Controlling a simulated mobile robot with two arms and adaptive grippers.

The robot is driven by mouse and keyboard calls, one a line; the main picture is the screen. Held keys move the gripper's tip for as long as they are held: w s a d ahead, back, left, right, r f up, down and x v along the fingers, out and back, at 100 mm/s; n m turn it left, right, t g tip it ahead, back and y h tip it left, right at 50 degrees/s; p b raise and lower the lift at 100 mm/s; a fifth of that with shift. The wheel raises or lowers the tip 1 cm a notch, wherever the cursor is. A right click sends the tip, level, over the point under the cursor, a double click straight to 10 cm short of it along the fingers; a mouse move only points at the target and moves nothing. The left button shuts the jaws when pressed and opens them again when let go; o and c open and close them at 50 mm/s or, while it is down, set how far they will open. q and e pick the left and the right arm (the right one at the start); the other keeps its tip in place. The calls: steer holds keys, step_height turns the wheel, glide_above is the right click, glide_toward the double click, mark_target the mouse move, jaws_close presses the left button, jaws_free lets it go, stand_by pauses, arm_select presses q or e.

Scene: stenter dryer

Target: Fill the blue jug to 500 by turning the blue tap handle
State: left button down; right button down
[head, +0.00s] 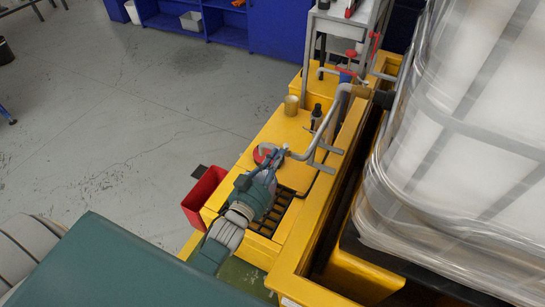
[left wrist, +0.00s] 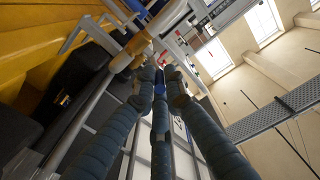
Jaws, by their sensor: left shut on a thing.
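My left gripper (head: 275,160) reaches in from the lower left over the yellow bench. Its fingers are closed together at the free end of a bent grey pipe (head: 325,130). Small blue parts of the tap handle (head: 284,150) show at the fingertips, mostly covered by them. In the left wrist view the dark ribbed fingers of the left gripper (left wrist: 160,78) come together just below the pipe (left wrist: 150,38). I cannot make out the blue jug or its level marks. My right gripper is in neither view.
A wrapped white tank (head: 470,130) fills the right. Open grey floor (head: 120,120) lies left.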

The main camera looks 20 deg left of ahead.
arm_select(q)
steer(key=c, duration=1.8)
jaws_free()
steer(key=shift+d+r, duration=0.1)
steer(key=s, duration=1.2)
steer(key=shift+a, duration=0.25)
